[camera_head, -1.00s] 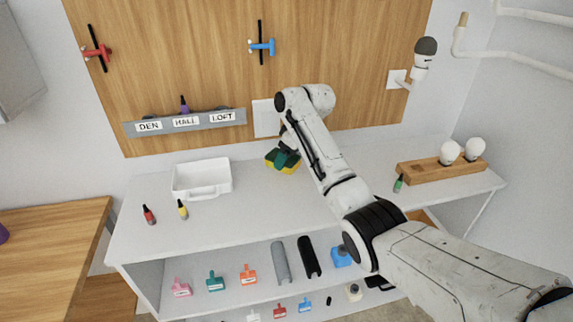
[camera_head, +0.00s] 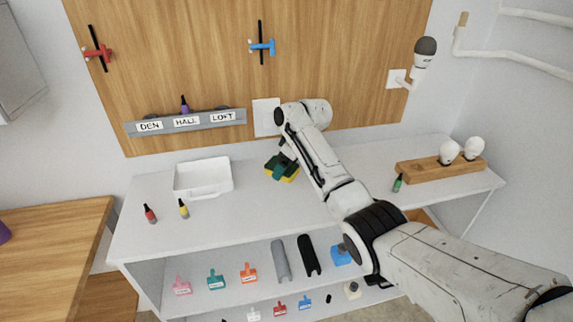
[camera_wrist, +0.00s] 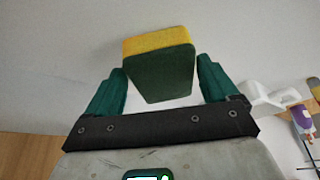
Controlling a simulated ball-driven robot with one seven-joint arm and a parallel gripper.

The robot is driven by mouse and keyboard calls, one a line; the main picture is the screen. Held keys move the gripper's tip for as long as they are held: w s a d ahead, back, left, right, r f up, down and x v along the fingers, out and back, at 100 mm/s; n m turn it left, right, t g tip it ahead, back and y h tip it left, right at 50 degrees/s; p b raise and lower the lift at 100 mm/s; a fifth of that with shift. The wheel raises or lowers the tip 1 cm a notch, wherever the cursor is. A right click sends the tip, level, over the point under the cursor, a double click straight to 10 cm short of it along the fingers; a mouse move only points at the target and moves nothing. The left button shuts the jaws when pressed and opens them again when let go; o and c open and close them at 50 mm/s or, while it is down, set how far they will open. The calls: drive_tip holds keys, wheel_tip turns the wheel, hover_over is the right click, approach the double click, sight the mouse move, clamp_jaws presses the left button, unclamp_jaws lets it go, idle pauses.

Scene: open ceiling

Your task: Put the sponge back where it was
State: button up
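The sponge (camera_head: 282,169) is yellow on one side and dark green on the other. It is at the back middle of the white worktop, below the white wall plate. In the wrist view the sponge (camera_wrist: 163,68) sits between the two teal fingers of my gripper (camera_wrist: 162,72), tilted, its green face towards the camera. The fingertips appear to meet its two sides. In the head view my gripper (camera_head: 287,153) is partly hidden by my arm. I cannot tell whether the sponge's underside touches the worktop.
A white tray (camera_head: 203,178) stands left of the sponge, with red (camera_head: 150,214) and yellow (camera_head: 183,209) bottles in front. A green bottle (camera_head: 398,183) and a wooden bulb holder (camera_head: 432,169) are at right. The worktop (camera_head: 245,215) in front is clear.

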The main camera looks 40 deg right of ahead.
drive_tip(key=shift+o, duration=0.3)
drive_tip(key=shift+s+r, duration=0.1)
drive_tip(key=shift+r, duration=0.35)
drive_tip(key=v, duration=1.1)
drive_tip(key=shift+r, duration=0.2)
drive_tip(key=shift+s+d, duration=0.1)
drive_tip(key=shift+s, duration=0.05)
